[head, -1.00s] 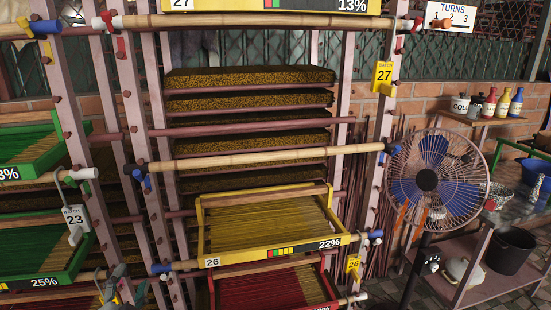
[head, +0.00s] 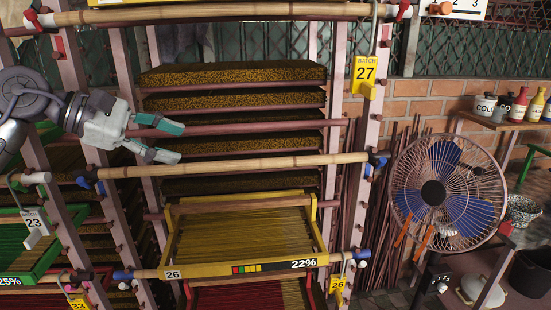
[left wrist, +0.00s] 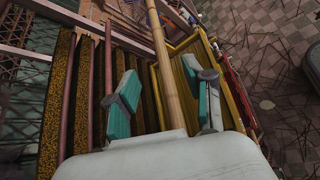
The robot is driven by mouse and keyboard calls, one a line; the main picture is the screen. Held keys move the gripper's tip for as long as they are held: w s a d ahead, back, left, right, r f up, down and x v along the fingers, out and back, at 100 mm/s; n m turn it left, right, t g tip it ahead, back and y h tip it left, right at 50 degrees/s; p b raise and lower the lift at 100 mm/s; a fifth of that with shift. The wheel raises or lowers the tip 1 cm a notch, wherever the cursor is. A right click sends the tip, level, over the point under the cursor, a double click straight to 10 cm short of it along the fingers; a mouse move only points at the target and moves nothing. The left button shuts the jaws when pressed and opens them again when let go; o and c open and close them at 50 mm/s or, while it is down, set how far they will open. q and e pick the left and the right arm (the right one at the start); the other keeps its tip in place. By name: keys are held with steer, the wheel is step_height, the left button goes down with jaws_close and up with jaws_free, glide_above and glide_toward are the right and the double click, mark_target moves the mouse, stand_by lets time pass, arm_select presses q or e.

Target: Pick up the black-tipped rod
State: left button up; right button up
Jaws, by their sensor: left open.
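The black-tipped rod (head: 262,162) is a pale bamboo pole lying level across the front of the rack, with dark ends resting on blue pegs at both posts. My left gripper (head: 174,141) is open and empty, near the rod's left half, with its teal fingers pointing right. In the head view its lower finger appears just above the rod. In the left wrist view a bamboo rod (left wrist: 161,50) runs between the two spread fingers (left wrist: 165,90), and its near end is hidden behind the gripper body. Contact cannot be told. My right gripper is not in view.
Another bamboo rod (head: 220,13) crosses above. A yellow tray (head: 232,269) marked 26 sits below, with a bamboo rod beside its front. Brown trays (head: 235,75) are stacked behind. A fan (head: 447,192) stands at the right. A tag 23 (head: 34,222) hangs at lower left.

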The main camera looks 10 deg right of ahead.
mark_target(229, 162)
arm_select(q)
steer(key=p+x, duration=0.2)
steer(key=x, duration=0.2)
steer(key=p+x, duration=0.1)
steer(key=x, duration=0.2)
steer(key=shift+w+d+f+p, duration=0.15)
steer(key=shift+w+f+p, duration=0.1)
steer(key=shift+f+p, duration=0.15)
steer(key=p+x, duration=0.2)
steer(key=x, duration=0.1)
steer(key=shift+w+f, duration=0.1)
steer(key=shift+f, duration=0.1)
steer(key=shift+w+d+f, duration=0.15)
steer(key=shift+d+f, duration=0.05)
steer(key=shift+d, duration=0.1)
steer(key=shift+d+f, duration=0.1)
steer(key=shift+c, duration=1.4)
steer(key=c, duration=0.5)
jaws_close()
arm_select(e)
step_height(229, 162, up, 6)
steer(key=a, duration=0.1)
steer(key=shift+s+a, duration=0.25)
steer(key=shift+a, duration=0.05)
